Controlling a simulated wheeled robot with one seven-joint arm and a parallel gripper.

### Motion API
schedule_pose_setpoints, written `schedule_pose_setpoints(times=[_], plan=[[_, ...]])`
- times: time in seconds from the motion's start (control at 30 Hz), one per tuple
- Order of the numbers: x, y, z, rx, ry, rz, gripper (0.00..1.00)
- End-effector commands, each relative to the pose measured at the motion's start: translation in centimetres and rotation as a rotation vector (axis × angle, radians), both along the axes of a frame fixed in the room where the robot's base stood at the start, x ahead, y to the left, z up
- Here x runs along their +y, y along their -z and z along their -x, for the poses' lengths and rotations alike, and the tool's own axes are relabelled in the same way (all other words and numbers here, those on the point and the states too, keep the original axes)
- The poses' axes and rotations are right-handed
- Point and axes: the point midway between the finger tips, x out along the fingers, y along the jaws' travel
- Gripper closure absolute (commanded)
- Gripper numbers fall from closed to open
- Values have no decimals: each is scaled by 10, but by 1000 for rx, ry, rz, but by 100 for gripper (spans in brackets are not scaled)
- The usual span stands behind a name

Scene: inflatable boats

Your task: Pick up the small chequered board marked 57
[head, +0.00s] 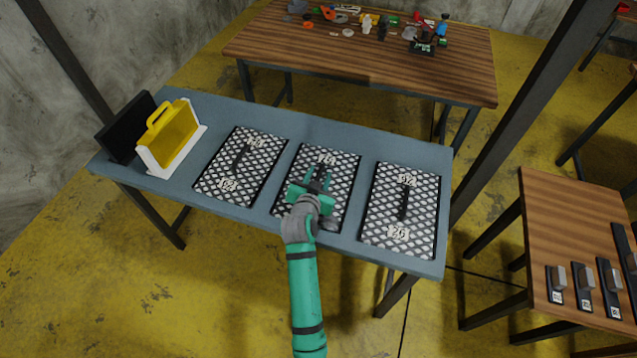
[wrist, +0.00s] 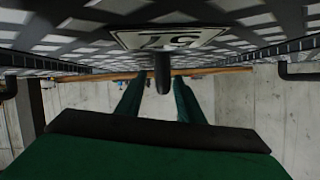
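Three chequered boards with black handles lie flat on a blue-grey table (head: 270,118). The middle board (head: 341,168) is under my gripper. In the wrist view its white label (wrist: 170,38) shows upside down and reads 57; in the head view the label is too small to read surely. My gripper (head: 318,177) is over the middle of this board. In the wrist view my gripper's two green fingers (wrist: 158,98) are apart, with the board's dark handle (wrist: 162,72) seen end-on between them and gaps on both sides. My arm hides the board's near part.
Similar boards lie on the left (head: 212,168) and right (head: 385,220). A yellow-and-white holder (head: 170,140) and a black panel (head: 124,128) stand at the table's left end. A wooden table with small items (head: 290,45) is behind; another (head: 565,220) stands right.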

Motion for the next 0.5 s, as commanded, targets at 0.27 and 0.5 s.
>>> schedule_pose_setpoints(times=[0.27,0.5], plan=[[3,1,-2,0,-5,0,68],[3,1,-2,0,-5,0,100]])
